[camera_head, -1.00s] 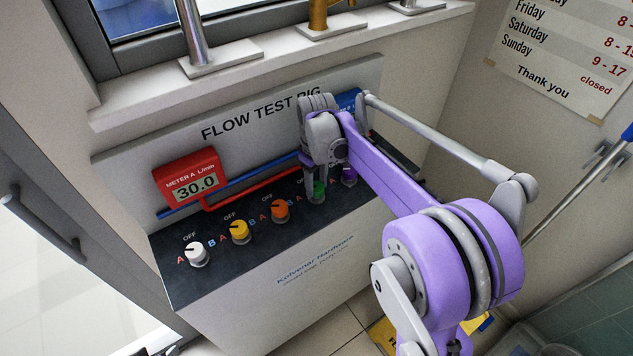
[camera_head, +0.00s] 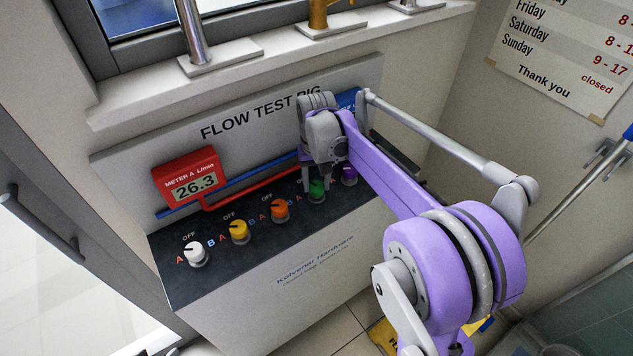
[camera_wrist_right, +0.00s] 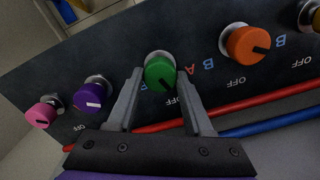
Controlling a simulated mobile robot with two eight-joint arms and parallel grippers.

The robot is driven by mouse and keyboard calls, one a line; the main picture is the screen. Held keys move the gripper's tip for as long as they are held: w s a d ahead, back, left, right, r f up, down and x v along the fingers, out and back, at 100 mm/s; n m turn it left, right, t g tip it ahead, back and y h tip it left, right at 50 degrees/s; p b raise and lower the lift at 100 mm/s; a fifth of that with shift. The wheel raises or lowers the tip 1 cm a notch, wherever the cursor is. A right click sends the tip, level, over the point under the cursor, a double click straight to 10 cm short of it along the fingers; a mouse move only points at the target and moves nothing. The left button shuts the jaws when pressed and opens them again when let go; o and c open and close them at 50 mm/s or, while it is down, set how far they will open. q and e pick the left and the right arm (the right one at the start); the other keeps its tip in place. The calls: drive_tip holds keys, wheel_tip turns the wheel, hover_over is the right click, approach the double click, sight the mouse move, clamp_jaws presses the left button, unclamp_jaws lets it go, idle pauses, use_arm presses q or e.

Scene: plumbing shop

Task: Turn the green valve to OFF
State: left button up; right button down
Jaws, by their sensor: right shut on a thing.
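The green valve knob (camera_head: 317,190) is on the dark sloping panel of the flow test rig, between the orange and purple knobs. My right gripper (camera_head: 315,192) comes down on it from above. In the right wrist view, the gripper's two grey fingers (camera_wrist_right: 160,76) are shut on the sides of the green knob (camera_wrist_right: 159,70). The knob's dark mark points down and slightly right in that view, near a white label partly hidden by a finger. My left gripper is out of view.
White (camera_head: 195,252), yellow (camera_head: 239,231) and orange (camera_head: 280,209) knobs line the panel to the left. The purple knob (camera_wrist_right: 92,93) and pink knob (camera_wrist_right: 44,112) are close by on the other side. Red and blue pipes run behind the knobs. Taps stand on the ledge above.

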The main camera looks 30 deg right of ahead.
sight(316, 187)
drive_tip(key=shift+m, duration=2)
drive_tip(key=shift+c, duration=1.5)
unclamp_jaws()
wheel_tip(316, 187, up, 11)
drive_tip(key=shift+p, duration=0.3)
drive_tip(key=shift+s+f, duration=0.1)
drive_tip(key=s+a+f+n+t, duration=0.2)
drive_tip(key=s+a+f+n, duration=0.2)
drive_tip(key=s+f, duration=0.3)
drive_tip(key=s+a+f+n+t, duration=0.3)
drive_tip(key=s+a+f, duration=0.3)
drive_tip(key=s, duration=0.8)
drive_tip(key=shift+a+f+n, duration=0.15)
drive_tip(key=shift+f+n, duration=0.2)
drive_tip(key=shift+n, duration=0.25)
